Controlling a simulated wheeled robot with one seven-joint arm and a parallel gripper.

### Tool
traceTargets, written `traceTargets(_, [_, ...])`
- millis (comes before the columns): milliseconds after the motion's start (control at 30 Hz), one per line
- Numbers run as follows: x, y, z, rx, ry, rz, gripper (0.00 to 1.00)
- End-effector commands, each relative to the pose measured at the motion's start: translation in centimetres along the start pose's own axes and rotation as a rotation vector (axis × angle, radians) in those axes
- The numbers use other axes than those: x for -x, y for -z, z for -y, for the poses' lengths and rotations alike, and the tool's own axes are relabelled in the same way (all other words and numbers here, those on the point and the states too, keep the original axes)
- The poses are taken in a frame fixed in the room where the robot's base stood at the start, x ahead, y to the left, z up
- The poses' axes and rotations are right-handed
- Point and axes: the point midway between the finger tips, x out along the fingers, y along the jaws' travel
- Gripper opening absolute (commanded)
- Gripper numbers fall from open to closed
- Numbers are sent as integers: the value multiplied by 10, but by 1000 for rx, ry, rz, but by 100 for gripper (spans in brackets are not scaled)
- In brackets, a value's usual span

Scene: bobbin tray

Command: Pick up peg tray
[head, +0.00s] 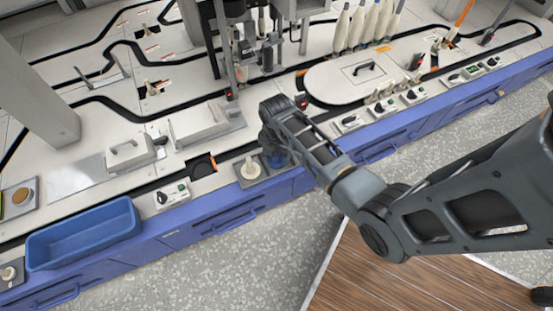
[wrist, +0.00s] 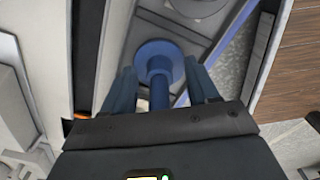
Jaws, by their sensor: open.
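The peg tray (head: 264,176) is a small grey plate at the front edge of the bench, with a white peg (head: 250,168) on its left. A blue peg (head: 278,159) with a round flange stands on its right, partly hidden by my arm. In the wrist view, the grey tray (wrist: 165,28) lies below and the blue peg (wrist: 158,67) is upright in the middle. My gripper (wrist: 159,72) is open, with one finger on each side of the blue peg. Whether the fingers touch it I cannot tell.
A blue bin (head: 85,235) sits on the bench front at left. A small switch box (head: 172,195) and a black slot with an orange edge (head: 202,166) are left of the tray. Machinery (head: 240,50) stands behind. Blue drawers (head: 235,217) front the bench.

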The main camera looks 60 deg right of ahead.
Motion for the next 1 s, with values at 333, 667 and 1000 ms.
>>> traceTargets(333, [1, 0, 0, 0, -1, 0, 43])
traceTargets(667, [1, 0, 0, 0, -1, 0, 11])
traceTargets(1000, [2, 0, 0, 0, -1, 1, 0])
